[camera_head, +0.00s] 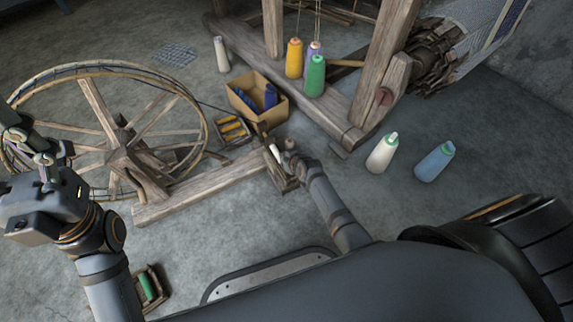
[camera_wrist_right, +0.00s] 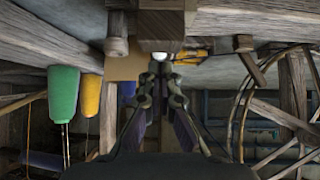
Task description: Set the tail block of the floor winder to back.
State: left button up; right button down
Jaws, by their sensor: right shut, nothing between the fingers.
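The floor winder has a large wooden spoked wheel (camera_head: 112,140) on the left and a low wooden base beam (camera_head: 205,190) running right. At the beam's right end stands a small wooden block assembly (camera_head: 280,178) with a white bobbin; I take it to be the tail block. My right gripper (camera_head: 284,150) is at this end, shut and empty. In the right wrist view its fingertips (camera_wrist_right: 162,72) are together just below a wooden block (camera_wrist_right: 160,22) and a white round end; contact cannot be told. My left gripper (camera_head: 42,160) is in front of the wheel, its fingers unclear.
A cardboard box (camera_head: 270,110) with blue spools and a small tray (camera_head: 232,131) of yellow bobbins stand behind the block. The loom frame (camera_head: 340,128) and several thread cones, including a white one (camera_head: 382,153), are right. A shuttle with green yarn (camera_head: 148,287) lies in front.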

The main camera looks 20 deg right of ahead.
jog(key=shift+s+d+f, duration=0.15)
jog(key=shift+s+f, duration=0.15)
jog(key=shift+s, duration=0.5)
jog(key=shift+s, duration=0.1)
